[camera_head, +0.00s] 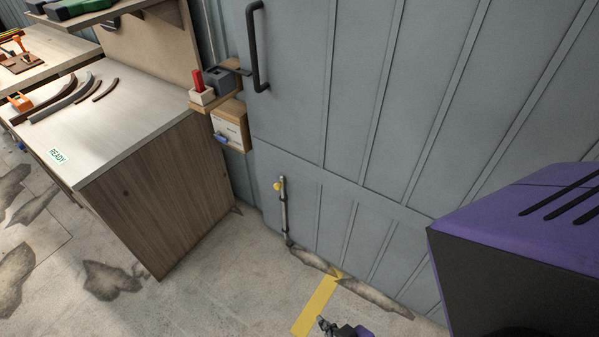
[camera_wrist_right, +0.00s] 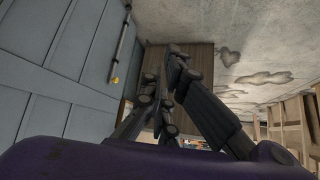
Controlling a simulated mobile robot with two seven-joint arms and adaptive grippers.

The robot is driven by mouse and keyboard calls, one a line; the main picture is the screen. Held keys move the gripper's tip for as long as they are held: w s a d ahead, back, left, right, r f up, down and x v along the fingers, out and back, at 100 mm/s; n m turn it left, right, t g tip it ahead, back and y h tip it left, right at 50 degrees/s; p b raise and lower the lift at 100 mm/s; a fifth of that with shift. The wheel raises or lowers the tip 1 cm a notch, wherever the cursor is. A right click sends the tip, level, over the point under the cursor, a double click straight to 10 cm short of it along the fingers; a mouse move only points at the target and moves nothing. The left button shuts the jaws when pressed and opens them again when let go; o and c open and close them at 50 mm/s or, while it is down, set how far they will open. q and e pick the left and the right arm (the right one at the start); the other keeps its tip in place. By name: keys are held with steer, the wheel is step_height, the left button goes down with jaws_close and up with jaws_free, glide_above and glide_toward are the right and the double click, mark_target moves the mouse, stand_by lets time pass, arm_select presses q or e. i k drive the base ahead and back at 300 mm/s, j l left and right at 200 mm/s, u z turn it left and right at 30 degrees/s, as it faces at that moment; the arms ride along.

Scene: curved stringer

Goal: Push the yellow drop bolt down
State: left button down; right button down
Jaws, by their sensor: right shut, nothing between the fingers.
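The drop bolt is a thin grey vertical rod (camera_head: 284,212) low on the grey panelled door, with a small yellow knob (camera_head: 277,186) near its upper end. The rod's foot is close to the floor. In the right wrist view the rod (camera_wrist_right: 121,45) and its yellow knob (camera_wrist_right: 115,80) show at upper left, apart from the fingers. My right gripper (camera_head: 323,322) shows at the bottom edge of the head view, below and right of the bolt. Its dark fingers (camera_wrist_right: 175,55) are shut and empty in the right wrist view. My left gripper is not in view.
A wooden cabinet (camera_head: 165,200) with a light top stands left of the door. A small shelf and box (camera_head: 230,124) are fixed beside the door, near a black handle (camera_head: 256,48). A yellow floor strip (camera_head: 318,303) lies before the door. Floor between cabinet and bolt is clear.

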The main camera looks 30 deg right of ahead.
mark_target(280, 185)
steer(key=i+j+z, duration=1)
steer(key=j, duration=0.25)
steer(key=k+l, duration=0.05)
